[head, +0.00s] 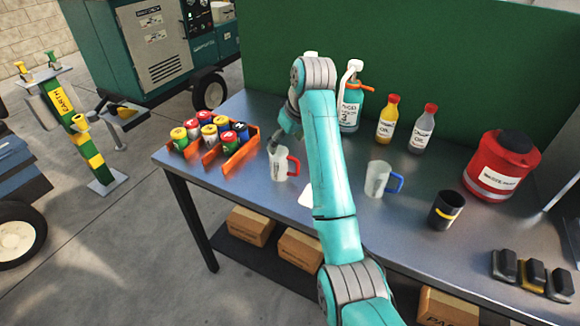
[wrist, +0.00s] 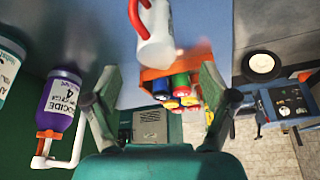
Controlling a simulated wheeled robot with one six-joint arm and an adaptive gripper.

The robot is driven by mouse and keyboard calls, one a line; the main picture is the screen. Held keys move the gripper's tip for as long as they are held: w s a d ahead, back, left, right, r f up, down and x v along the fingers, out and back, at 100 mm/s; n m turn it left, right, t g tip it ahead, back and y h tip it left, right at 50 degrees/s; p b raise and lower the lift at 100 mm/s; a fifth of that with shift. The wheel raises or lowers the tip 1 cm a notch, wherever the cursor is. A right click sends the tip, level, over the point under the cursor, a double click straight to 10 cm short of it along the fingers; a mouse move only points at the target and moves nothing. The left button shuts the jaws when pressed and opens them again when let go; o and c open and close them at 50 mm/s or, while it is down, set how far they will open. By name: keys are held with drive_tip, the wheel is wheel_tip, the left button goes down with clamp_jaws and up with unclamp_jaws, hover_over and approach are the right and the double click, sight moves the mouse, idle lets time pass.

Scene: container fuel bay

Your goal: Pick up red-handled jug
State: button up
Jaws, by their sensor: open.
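The red-handled jug (head: 278,164) is a pale, clear-looking vessel standing upright on the metal bench, its red handle (head: 294,165) facing right. My gripper (head: 283,139) is just above and behind it, partly hidden by my arm. In the wrist view the jug (wrist: 155,38) lies ahead of my open fingers (wrist: 160,72), roughly between their lines, with its red handle at the upper left. The fingers hold nothing. I cannot tell from the pictures whether a finger touches the jug.
A blue-handled jug (head: 377,179) stands to the right. An orange divided tray (head: 241,153) of several cans is close on the left. Spray bottles, including a purple one (wrist: 62,100), stand behind. A black cup (head: 444,211) and red waste can (head: 502,166) are farther right.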

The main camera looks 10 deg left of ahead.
sight(281, 159)
drive_tip(key=shift+d+x, duration=0.2)
drive_tip(key=shift+x, duration=4.6)
drive_tip(key=shift+w, duration=0.15)
drive_tip(key=c, duration=1.2)
drive_tip(key=shift+c, duration=0.2)
